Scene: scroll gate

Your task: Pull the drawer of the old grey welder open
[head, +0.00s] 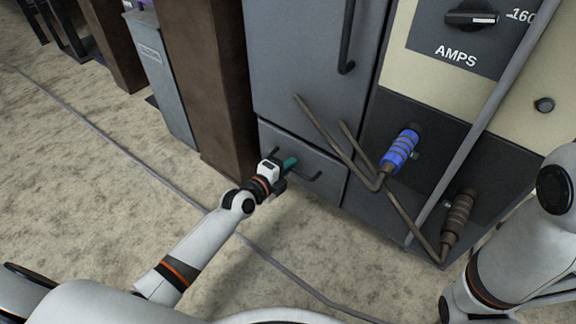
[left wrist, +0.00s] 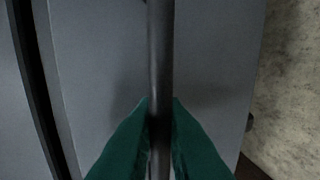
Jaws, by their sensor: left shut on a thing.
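The old grey welder (head: 303,62) stands at the centre and right of the head view, with a dark dial panel marked AMPS. Its drawer (head: 328,189) is low on the left part, under a tall door, and looks shut or nearly so. The drawer's dark bar handle (head: 311,179) also runs upright through the middle of the left wrist view (left wrist: 160,50). My left gripper (head: 290,164) has green fingers and is at the handle. In the left wrist view its fingers (left wrist: 159,135) are closed around the bar. My right gripper is out of view.
A blue-wrapped cable plug (head: 401,150) and a brown plug (head: 457,216) stick out of the welder's front, with thick cables crossing near the drawer's right side. A brown post (head: 208,80) stands close on the left. The floor before the drawer is mostly clear, with a thin cable (head: 120,145) across it.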

